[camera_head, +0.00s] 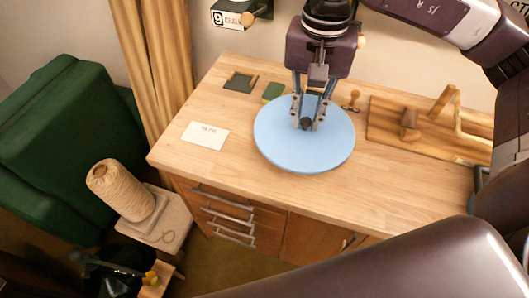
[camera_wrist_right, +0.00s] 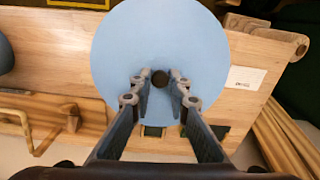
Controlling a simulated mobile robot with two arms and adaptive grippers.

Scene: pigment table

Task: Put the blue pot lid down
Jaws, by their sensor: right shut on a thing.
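The blue pot lid (camera_head: 275,145) is a flat, light blue disc with a small dark knob at its centre. My right gripper (camera_head: 306,122) points down over the lid's middle and is shut on the knob. In the right wrist view the lid (camera_wrist_right: 120,50) fills the upper middle, with the knob between the fingertips of the gripper (camera_wrist_right: 160,80). The lid looks roughly level and appears to be above the wooden table (camera_head: 360,195); the gap under it is hard to judge. My left gripper is not in view.
A white card (camera_head: 205,135) lies left of the lid. A dark tray (camera_head: 240,82), a green block (camera_head: 273,92) and a wooden stamp (camera_head: 352,101) stand behind it. A wooden board (camera_head: 385,128) with a bent wooden stand is at right. The front right tabletop is clear.

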